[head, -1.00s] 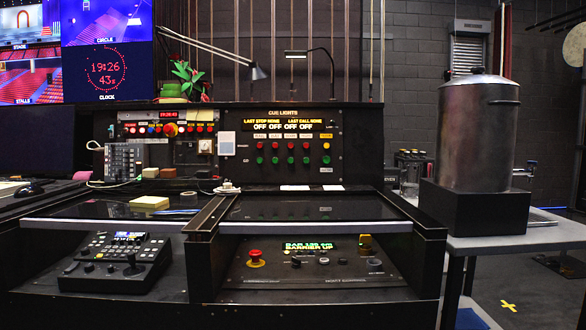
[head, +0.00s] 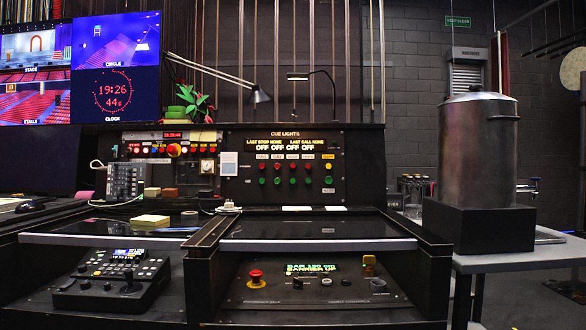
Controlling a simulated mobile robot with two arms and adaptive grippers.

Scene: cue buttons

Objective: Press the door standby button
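The cue lights panel (head: 235,193) stands upright at the back of the desk in the head view. It has a row of red buttons (head: 292,167) above a row of green buttons (head: 292,181), with a yellow button (head: 328,166) at the right end. White labels (head: 277,156) sit above the columns; they are too small to read, so I cannot tell which column is the door's. The amber display (head: 285,143) reads "LAST STOP NONE", "LAST CALL NONE" and several "OFF" entries. Neither of my grippers is in view.
A lower console with a red mushroom button (head: 255,277) is recessed below the desk's front edge (head: 318,245). A control deck (head: 112,283) sits at lower left. A desk lamp (head: 259,95) hangs near the panel's upper left. A metal urn (head: 477,150) stands on the right table.

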